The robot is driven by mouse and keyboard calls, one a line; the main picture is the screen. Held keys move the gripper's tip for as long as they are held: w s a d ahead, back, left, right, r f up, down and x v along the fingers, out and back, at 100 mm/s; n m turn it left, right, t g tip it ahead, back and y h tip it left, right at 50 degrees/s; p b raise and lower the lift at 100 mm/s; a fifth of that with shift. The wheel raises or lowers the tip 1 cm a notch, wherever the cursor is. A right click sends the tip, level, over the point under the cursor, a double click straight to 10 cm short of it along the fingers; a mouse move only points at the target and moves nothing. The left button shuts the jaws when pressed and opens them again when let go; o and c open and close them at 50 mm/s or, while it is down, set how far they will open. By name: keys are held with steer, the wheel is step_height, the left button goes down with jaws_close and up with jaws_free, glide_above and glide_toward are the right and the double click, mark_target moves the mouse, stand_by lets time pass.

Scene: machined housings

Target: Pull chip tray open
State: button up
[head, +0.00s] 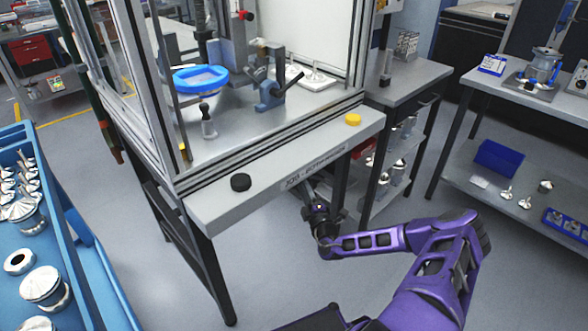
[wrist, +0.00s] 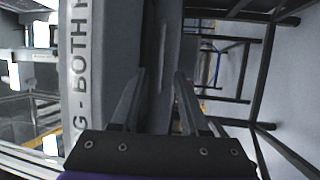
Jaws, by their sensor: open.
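My gripper (head: 308,192) is just under the front edge of the enclosed machine's bench (head: 270,163), below its lettered front panel. In the wrist view my gripper (wrist: 160,95) is open, with its two fingers apart. A grey strip (wrist: 166,45) beside the lettered panel (wrist: 100,50) runs down between the fingers. It may be part of the chip tray or its handle; I cannot tell, nor whether the fingers touch it. The head view shows no clear chip tray; the bench front and my arm cover that area.
A black button (head: 241,182) and a yellow button (head: 353,119) sit on the bench front. A blue cart (head: 80,255) with metal parts stands at left. A side table (head: 405,80) stands close at right. The floor in front is clear.

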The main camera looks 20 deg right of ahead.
steer(key=w, duration=0.3)
steer(key=w+r, duration=0.1)
steer(key=w, duration=0.1)
steer(key=w+b, duration=0.1)
steer(key=w, duration=0.2)
steer(key=shift+w+d+r, duration=0.2)
steer(key=shift+w+r, duration=0.05)
steer(key=shift+w, duration=0.05)
jaws_close()
stand_by(1.0)
